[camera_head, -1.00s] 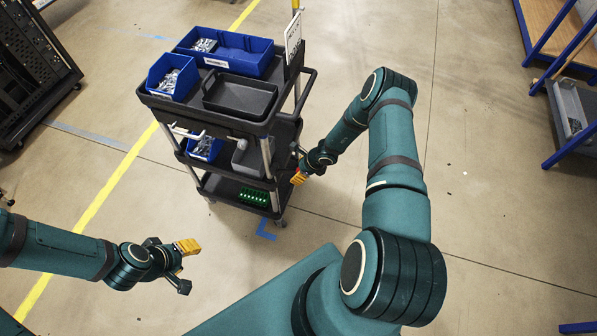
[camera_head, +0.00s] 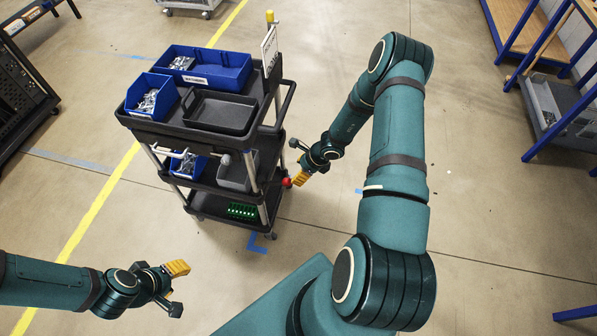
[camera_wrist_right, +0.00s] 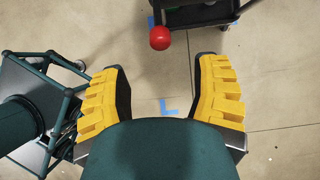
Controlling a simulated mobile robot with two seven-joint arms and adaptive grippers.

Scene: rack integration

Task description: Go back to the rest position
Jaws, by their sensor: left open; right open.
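My left gripper (camera_head: 177,287) is at the lower left in the head view, over bare floor. It is open and empty, with yellow finger pads. My right gripper (camera_head: 294,163) is just right of the cart's near right side in the head view. In the right wrist view its two yellow fingers (camera_wrist_right: 163,95) are spread wide with nothing between them. A red ball (camera_wrist_right: 160,38) shows ahead of the fingers by the cart; it also shows in the head view (camera_head: 287,182), close to the right gripper.
A dark three-shelf cart (camera_head: 240,133) stands at the centre left, bearing a small blue bin (camera_head: 150,96), a wide blue bin (camera_head: 226,72) and a black tray (camera_head: 219,112). A blue-framed rack (camera_head: 540,90) is at the upper right. Dark racks stand at the left. The floor between is clear.

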